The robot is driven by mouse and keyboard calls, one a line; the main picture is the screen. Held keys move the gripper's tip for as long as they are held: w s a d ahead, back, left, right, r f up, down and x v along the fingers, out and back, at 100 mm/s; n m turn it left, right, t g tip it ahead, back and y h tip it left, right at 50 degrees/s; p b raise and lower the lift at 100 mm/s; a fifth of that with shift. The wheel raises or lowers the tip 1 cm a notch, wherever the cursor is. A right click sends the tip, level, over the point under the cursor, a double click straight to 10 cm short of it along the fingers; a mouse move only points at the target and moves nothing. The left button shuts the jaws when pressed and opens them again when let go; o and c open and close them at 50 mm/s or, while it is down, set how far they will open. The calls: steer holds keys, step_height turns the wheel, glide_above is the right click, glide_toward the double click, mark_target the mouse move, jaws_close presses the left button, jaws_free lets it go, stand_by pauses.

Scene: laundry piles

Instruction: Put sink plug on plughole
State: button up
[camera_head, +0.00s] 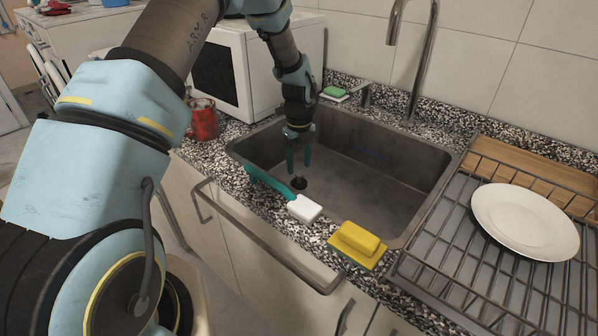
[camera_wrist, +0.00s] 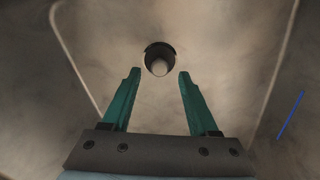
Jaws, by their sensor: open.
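The plughole (camera_head: 300,183) is a dark round opening in the floor of the grey metal sink (camera_head: 400,190), near its front left. In the wrist view the plughole (camera_wrist: 160,59) shows as a dark ring with a pale round patch inside; I cannot tell whether that patch is the drain or a plug. My gripper (camera_head: 299,169) points down into the sink above the plughole. Its two green fingers are apart with nothing between them, and in the wrist view my gripper (camera_wrist: 159,74) has the plughole just beyond its fingertips. I cannot make out a separate sink plug.
A teal-handled brush (camera_head: 304,208) and a yellow sponge (camera_head: 357,241) lie along the front counter edge. A white plate (camera_head: 525,221) sits on the rack at right. A red mug (camera_head: 203,120) and a white microwave (camera_head: 228,70) stand at left. The tap (camera_head: 431,60) rises behind the sink.

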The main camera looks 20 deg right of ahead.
mark_target(299, 174)
step_height(299, 174, up, 9)
steer(key=b, duration=0.2)
steer(key=s+a+r+n, duration=0.1)
steer(key=a+r+n, duration=0.1)
steer(key=a+n, duration=0.3)
steer(key=s+a+r+n, duration=0.1)
steer(key=a+r+n, duration=0.1)
steer(key=a+n, duration=0.4)
steer(key=s+a+r+n, duration=0.1)
steer(key=a+r+n, duration=0.1)
steer(key=a+n, duration=0.4)
steer(key=shift+s+a+t, duration=0.1)
steer(key=shift+a+t, duration=0.3)
steer(key=shift+a, duration=1.4)
steer(key=s+a+r+n, duration=0.1)
steer(key=s+a+n, duration=0.9)
steer(key=n, duration=0.5)
steer(key=a, duration=0.2)
steer(key=shift+a+n+t, duration=0.3)
steer(key=shift+a+t, duration=0.05)
steer(key=shift+t, duration=0.05)
